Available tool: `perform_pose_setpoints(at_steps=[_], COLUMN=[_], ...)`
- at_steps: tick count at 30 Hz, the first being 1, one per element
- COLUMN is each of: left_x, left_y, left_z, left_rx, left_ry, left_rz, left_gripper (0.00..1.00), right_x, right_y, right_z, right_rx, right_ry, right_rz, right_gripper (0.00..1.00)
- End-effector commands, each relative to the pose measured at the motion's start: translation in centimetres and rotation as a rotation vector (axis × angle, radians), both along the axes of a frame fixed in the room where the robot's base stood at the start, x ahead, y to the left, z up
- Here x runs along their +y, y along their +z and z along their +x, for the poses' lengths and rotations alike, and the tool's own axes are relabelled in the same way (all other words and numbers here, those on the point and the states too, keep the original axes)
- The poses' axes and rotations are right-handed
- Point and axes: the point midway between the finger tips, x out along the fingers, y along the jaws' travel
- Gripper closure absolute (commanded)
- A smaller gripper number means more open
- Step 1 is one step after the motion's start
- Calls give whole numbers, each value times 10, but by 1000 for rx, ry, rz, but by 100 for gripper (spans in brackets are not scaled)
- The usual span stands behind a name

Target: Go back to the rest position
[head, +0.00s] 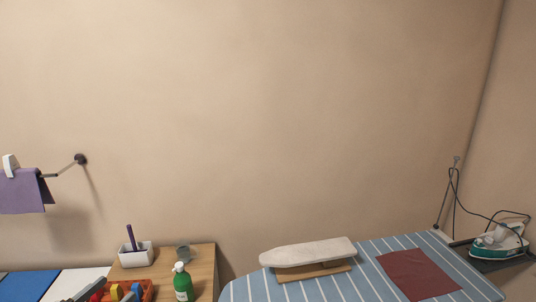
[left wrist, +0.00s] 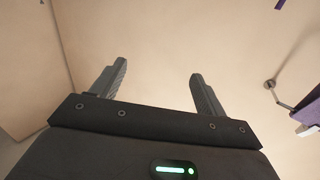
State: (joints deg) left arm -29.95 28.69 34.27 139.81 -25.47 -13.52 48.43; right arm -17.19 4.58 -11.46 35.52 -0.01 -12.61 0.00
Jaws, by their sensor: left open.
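My right gripper is in neither view.
A striped ironing board (head: 360,270) bears a small white board (head: 308,252) and red cloth (head: 418,274). An iron (head: 497,243) stands right.

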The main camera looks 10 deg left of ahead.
Motion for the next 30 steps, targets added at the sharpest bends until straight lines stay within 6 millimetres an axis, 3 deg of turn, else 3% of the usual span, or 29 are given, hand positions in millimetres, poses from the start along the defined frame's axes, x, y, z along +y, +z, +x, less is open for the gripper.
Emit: perform_pose_setpoints(at_steps=[3,8,11,17,20,23,26,30], left_x=[5,30,45,77,92,107,116,114], left_y=[0,-21,-41,-106,-152,-215,-293,-404], left_z=[0,7,11,16,15,8,-8,-44], left_rx=[-18,9,42,144,214,311,432,613], left_ry=[12,67,99,169,206,247,283,309], left_rz=[76,127,143,164,171,177,184,201], left_gripper=[26,26,26,26,26,26,26,26], right_x=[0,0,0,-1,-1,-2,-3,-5], right_y=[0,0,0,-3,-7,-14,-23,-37], right_z=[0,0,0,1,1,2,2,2], right_rx=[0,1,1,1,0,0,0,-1], right_ry=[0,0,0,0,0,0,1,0], right_rz=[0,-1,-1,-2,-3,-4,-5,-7], right_gripper=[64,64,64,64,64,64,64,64])
